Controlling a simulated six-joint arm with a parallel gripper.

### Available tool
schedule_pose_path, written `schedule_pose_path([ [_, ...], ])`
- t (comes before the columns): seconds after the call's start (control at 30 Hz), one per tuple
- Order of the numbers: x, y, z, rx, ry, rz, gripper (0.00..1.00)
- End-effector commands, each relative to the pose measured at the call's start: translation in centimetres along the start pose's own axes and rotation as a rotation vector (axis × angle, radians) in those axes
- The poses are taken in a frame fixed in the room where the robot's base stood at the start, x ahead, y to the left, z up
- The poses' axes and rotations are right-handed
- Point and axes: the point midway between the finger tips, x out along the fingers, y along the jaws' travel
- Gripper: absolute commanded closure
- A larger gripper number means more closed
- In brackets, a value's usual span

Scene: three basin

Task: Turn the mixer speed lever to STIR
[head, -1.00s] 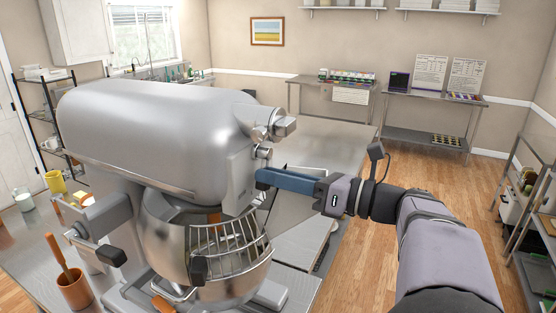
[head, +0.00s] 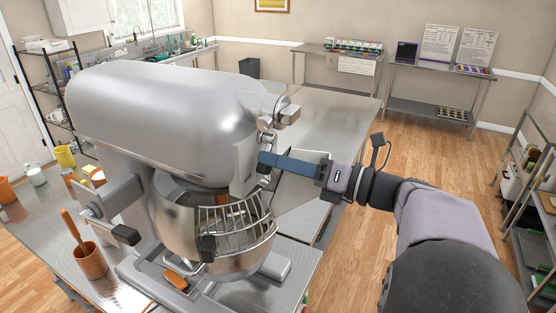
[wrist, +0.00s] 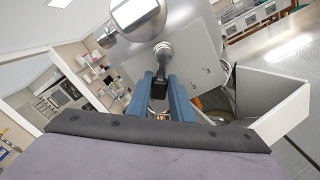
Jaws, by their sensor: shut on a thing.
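The large silver mixer (head: 165,105) stands on the steel table, with its bowl (head: 178,222) and wire guard below the head. My gripper (head: 264,162) has blue fingers and reaches in from the right to the side plate of the mixer. In the wrist view, the fingers (wrist: 162,93) are shut on the black knob of the speed lever (wrist: 161,72). The lever's metal stem rises from the knob to a round pivot on the plate. The plate's markings (wrist: 207,70) are too small to read. In the head view my fingers hide most of the lever.
A white angled chute (wrist: 275,100) sits close to the right of my fingers in the wrist view. The table behind the mixer (head: 330,130) is clear.

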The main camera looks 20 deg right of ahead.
Motion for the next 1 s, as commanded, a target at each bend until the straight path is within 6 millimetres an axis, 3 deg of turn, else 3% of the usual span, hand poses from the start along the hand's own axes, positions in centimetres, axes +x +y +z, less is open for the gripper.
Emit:
schedule_pose_path([
  [0.07, 0.0, 0.1, 0.1, 0.003, -0.002, 0.002, 1.00],
  [0.1, 0.0, 0.1, 0.1, 0.003, -0.002, 0.002, 0.70],
  [0.17, 0.0, 0.0, 0.1, 0.002, -0.002, 0.001, 0.61],
  [0.57, -0.5, -0.1, 0.0, -0.001, -0.003, -0.001, 0.61],
  [1.0, -5.6, -0.2, -0.1, -0.001, -0.004, -0.002, 0.61],
])
